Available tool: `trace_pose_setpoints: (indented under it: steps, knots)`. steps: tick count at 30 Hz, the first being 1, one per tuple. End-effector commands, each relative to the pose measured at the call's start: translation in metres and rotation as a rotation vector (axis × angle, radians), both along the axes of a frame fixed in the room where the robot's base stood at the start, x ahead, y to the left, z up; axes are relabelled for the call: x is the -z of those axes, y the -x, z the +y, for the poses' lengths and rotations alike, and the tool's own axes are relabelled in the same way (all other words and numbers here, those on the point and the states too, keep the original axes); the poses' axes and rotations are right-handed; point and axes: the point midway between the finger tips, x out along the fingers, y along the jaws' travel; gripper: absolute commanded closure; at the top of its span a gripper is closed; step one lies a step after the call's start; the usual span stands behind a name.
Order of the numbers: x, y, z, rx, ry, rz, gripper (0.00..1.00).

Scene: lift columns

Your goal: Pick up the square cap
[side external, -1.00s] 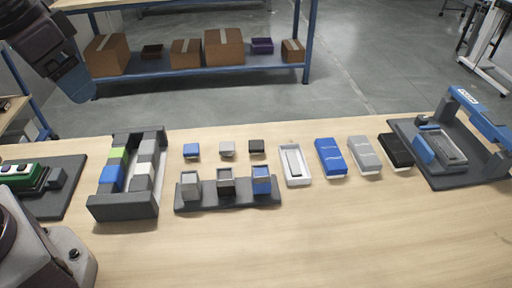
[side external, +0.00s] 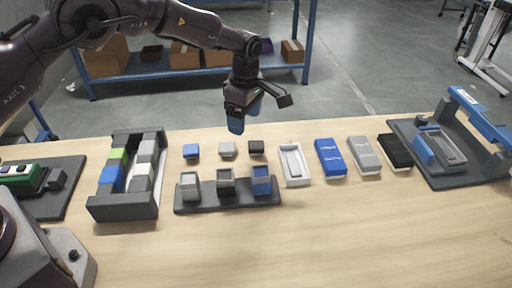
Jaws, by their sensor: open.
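Three small square caps lie in a row on the wooden table: a blue cap (side external: 191,151), a grey cap (side external: 227,149) and a black cap (side external: 256,147). The frame does not show which one the task means. My gripper (side external: 244,118) is open and empty. It hangs with blue fingertips pointing down, above and behind the grey and black caps, clear of the table. In front of the caps, a dark rack (side external: 207,205) holds three square columns: light grey (side external: 189,187), dark (side external: 225,181) and blue (side external: 261,181).
A dark tray (side external: 125,206) with coloured blocks stands left of the caps. To the right are a white open box (side external: 294,167), a blue box (side external: 330,158), a grey box (side external: 364,155) and a blue-framed fixture (side external: 479,120). The front of the table is clear.

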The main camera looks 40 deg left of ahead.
Motion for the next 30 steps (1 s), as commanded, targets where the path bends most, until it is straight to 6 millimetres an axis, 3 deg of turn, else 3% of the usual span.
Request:
trace_pose_setpoints:
  steps: [3,10,21,30]
  knots:
    - [-0.019,-0.019,-0.005,-0.251,0.010,-0.057,0.26]
    - [-0.018,-0.018,-0.006,-0.487,0.006,-0.049,0.26]
    - [0.043,-0.018,-0.006,-0.500,0.006,-0.048,0.26]
    - [0.068,-0.020,-0.004,-0.500,0.006,-0.049,0.26]
